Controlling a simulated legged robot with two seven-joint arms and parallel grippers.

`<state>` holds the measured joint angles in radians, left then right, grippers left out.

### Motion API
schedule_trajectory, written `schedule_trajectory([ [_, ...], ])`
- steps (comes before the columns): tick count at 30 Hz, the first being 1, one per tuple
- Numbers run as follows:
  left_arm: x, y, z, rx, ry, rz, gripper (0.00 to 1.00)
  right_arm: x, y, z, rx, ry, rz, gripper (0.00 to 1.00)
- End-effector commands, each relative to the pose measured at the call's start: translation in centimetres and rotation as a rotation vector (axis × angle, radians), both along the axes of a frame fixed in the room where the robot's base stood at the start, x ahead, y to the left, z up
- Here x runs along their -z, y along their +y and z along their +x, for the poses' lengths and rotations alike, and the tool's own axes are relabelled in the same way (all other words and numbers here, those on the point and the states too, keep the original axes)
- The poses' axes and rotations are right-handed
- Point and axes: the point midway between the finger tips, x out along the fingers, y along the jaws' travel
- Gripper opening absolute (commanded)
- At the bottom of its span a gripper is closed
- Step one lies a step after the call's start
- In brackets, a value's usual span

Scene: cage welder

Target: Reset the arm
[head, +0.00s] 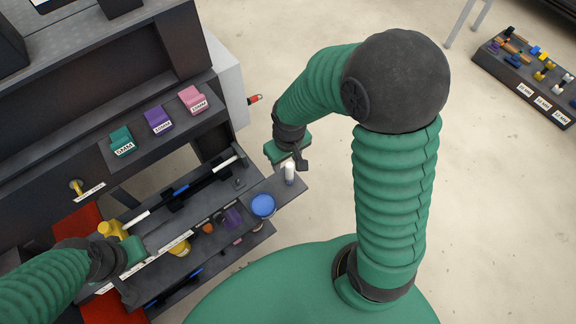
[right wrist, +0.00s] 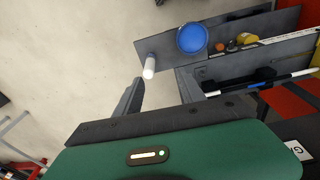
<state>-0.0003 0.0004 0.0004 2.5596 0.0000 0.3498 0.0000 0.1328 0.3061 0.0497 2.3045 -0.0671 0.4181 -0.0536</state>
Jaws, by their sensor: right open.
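My right arm bends down from the middle of the head view. Its green and dark gripper (head: 290,157) is over the right end of the grey shelf (head: 283,184). In the right wrist view the two fingers of this gripper (right wrist: 162,84) stand apart with nothing between them. A small white cylinder (head: 290,172) stands on the shelf end just beyond the fingertips, and it also shows in the right wrist view (right wrist: 149,68). My left gripper (head: 132,249) is low at the left, close to a yellow part (head: 112,230); its fingers cannot be made out.
A blue round container (head: 262,206) sits on the shelf, with a purple part (head: 233,217) beside it. Teal (head: 122,142), purple (head: 158,121) and pink (head: 193,100) labelled blocks sit on the machine ledge. A parts tray (head: 520,90) lies far right. Open floor lies beyond the shelf.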

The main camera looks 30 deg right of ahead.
Motion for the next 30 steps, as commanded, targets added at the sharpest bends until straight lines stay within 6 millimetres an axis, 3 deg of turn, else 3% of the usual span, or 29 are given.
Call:
schedule_trajectory([
  [1, 0.0, 0.0, 0.0, 0.000, 0.000, 0.000, 0.55, -1.6, 1.2, -1.4, -0.002, -0.039, 0.000, 0.47],
  [3, 0.0, 0.0, 0.0, -0.001, 0.000, 0.000, 0.55, -3.1, 2.4, -3.2, 0.008, -0.080, 0.009, 0.47],
  [6, 0.0, 0.0, 0.0, -0.001, 0.000, 0.000, 0.55, -3.9, 3.2, -4.8, 0.021, -0.114, 0.023, 0.47],
  [14, 0.0, 0.0, 0.0, -0.001, 0.000, 0.000, 0.55, -3.9, 3.0, -5.0, 0.027, -0.119, 0.029, 0.47],
  [17, 1.2, 0.0, 0.0, 0.000, 0.000, 0.000, 0.55, -2.8, 3.1, -5.0, 0.027, -0.119, 0.028, 0.47],
  [22, 6.8, 0.1, -0.1, 0.000, 0.000, 0.000, 0.55, 2.8, 3.3, -5.1, 0.026, -0.119, 0.026, 0.47],
  [30, 7.1, 0.1, -0.1, 0.000, 0.001, 0.000, 0.55, 3.1, 3.3, -5.1, 0.026, -0.119, 0.026, 0.47],
])
